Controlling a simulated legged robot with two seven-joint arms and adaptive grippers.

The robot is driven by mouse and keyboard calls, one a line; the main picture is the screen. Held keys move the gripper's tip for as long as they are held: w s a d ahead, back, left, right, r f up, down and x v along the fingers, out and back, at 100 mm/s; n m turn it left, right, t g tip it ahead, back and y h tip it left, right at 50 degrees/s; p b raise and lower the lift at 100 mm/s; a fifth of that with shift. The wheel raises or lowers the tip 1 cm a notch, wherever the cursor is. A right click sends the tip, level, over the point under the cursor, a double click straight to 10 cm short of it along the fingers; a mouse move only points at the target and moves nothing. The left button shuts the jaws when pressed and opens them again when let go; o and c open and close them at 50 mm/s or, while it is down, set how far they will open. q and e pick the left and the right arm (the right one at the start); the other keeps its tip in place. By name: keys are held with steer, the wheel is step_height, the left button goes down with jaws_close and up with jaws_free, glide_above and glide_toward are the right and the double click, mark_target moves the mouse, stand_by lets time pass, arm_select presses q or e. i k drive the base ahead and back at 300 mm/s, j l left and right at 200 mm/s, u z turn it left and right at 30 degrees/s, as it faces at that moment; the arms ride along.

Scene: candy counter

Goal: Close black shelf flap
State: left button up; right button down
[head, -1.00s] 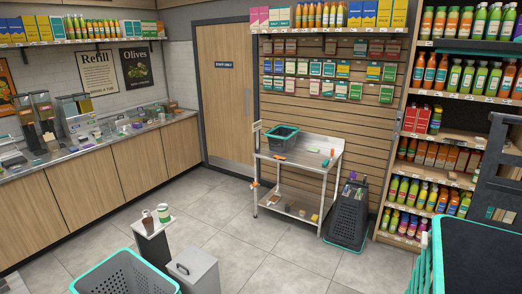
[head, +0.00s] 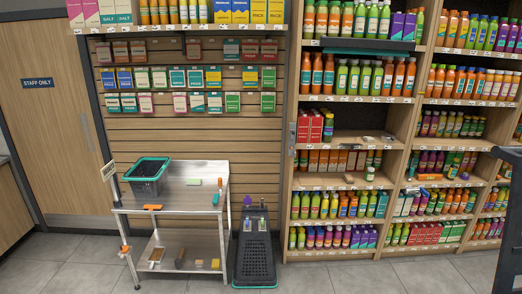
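A black flap (head: 358,44) with a teal edge shows in the head view, high on the left bay of the wooden shelf (head: 295,180). It stands out roughly level, like a raised lid, above a row of orange and green bottles (head: 362,77). The bottles below it are uncovered. More bottles stand just above it. Neither of my grippers is in view.
A metal table (head: 187,192) with a dark basket (head: 147,178) stands left of the shelf. A dark crate (head: 255,262) is on the floor between them. A dark structure (head: 511,215) cuts in at the right edge. Grey floor is open in front.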

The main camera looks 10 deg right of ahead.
mark_target(351, 145)
steer(key=i+l+z, duration=0.1)
steer(key=i+z, duration=0.2)
steer(key=i, duration=0.4)
steer(key=i+z, duration=0.3)
steer(key=i, duration=0.4)
steer(key=i+j+z, duration=0.3)
steer(key=i, duration=0.35)
steer(key=i+l, duration=0.05)
